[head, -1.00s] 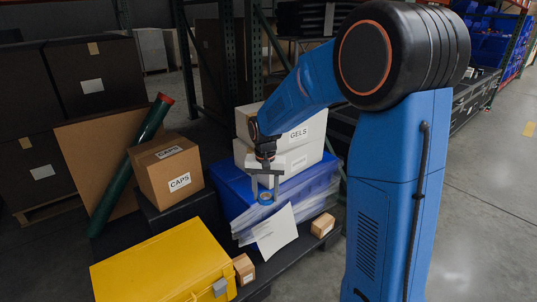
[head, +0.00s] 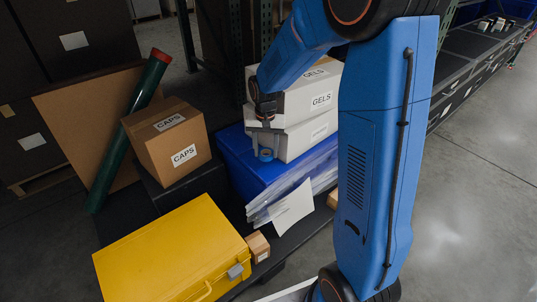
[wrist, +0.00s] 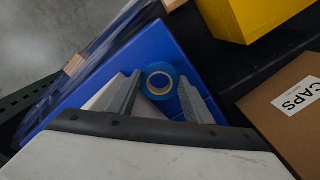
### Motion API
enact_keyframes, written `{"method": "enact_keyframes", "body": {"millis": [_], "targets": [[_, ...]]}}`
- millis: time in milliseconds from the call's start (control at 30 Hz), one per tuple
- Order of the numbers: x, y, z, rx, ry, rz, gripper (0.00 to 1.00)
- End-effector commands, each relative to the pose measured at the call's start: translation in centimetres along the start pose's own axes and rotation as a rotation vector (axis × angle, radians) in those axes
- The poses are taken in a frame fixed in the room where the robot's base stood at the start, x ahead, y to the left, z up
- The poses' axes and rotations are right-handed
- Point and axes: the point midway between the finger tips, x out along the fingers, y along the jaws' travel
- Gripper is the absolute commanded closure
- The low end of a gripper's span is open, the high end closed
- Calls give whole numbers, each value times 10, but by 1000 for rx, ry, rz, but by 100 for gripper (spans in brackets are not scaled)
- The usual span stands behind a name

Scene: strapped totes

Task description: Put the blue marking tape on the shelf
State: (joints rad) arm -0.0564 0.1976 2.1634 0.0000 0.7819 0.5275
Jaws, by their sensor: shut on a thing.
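The blue marking tape (head: 266,155) is a small blue roll with a tan core. It is between the fingers of my gripper (head: 265,148), which is shut on it. In the head view the tape shows over the lid of the blue tote (head: 235,158), left of the white GELS boxes (head: 293,140). In the wrist view the roll (wrist: 160,72) lies between my grey fingers (wrist: 160,88), with the blue tote (wrist: 75,98) behind it. I cannot tell whether the tape touches the tote. Which surface is the shelf is unclear.
A brown CAPS box (head: 165,145), a yellow case (head: 175,250) and a small carton (head: 258,246) stand left and front. A dark green tube (head: 128,130) leans on cardboard. Clear sheeting and a white paper (head: 292,213) hang at the tote's front. Open floor (head: 475,210) is right.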

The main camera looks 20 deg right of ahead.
Motion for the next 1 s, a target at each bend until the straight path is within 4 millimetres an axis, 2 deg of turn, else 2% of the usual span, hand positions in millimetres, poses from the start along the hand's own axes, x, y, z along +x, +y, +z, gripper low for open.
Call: {"method": "enact_keyframes", "body": {"millis": [233, 500, 867, 900, 967, 1000], "targets": [[17, 0, 0, 0, 0, 0, 75], [46, 0, 0, 0, 1, 0, 75], [49, 0, 0, 0, 1, 0, 75], [49, 0, 0, 0, 1, -1, 49], [49, 0, 0, 0, 1, -1, 35], [49, 0, 0, 0, 1, -1, 35]]}}
